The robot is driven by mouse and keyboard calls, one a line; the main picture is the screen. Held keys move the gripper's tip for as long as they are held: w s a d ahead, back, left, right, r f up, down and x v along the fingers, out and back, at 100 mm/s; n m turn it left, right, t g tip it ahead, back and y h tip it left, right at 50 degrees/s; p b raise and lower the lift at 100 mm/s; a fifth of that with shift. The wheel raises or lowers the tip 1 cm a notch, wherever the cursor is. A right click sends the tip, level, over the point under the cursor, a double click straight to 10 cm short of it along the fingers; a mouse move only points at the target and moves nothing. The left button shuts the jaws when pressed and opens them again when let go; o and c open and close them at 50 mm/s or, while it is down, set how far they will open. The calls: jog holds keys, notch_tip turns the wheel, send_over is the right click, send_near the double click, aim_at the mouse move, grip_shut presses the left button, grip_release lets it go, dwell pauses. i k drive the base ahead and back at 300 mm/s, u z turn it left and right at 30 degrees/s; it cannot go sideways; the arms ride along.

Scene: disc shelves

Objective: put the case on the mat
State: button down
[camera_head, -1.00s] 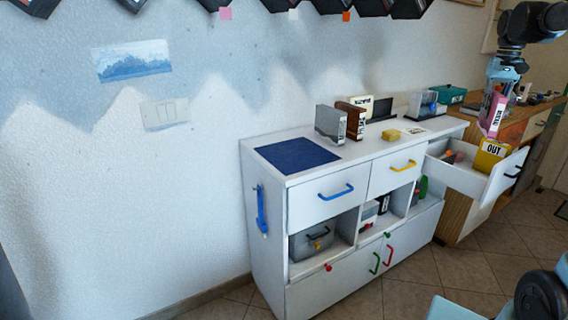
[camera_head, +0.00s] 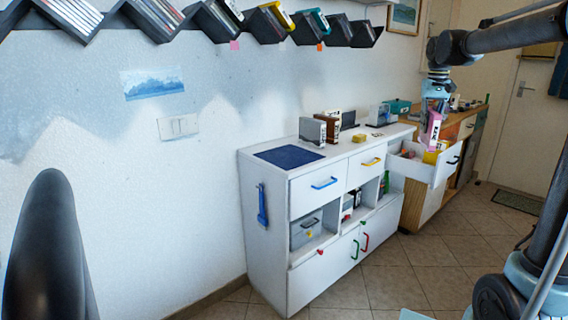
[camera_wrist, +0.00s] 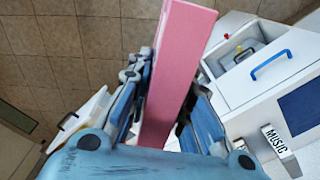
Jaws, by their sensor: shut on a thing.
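A pink case (camera_head: 434,127) with a white label is held by my gripper (camera_head: 435,104) above the open drawer at the right end of the white cabinet. In the wrist view the pink case (camera_wrist: 180,70) stands between the two fingers of my gripper (camera_wrist: 165,110), which touch it on both sides. The dark blue mat (camera_head: 289,156) lies flat on the left end of the cabinet top, with nothing on it. A corner of the mat (camera_wrist: 303,105) also shows at the right of the wrist view.
A grey case (camera_head: 313,131) and a brown holder (camera_head: 328,127) stand on the cabinet top just right of the mat. The open drawer (camera_head: 411,168) holds a yellow box (camera_head: 431,157). Zigzag wall shelves (camera_head: 215,20) with cases hang above.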

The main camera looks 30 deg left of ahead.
aim_at(289, 155)
jog(key=z, duration=0.8)
jog(key=i, duration=1.2)
jog(key=u, duration=2.45)
jog(key=i, duration=0.3)
jog(key=u, duration=0.25)
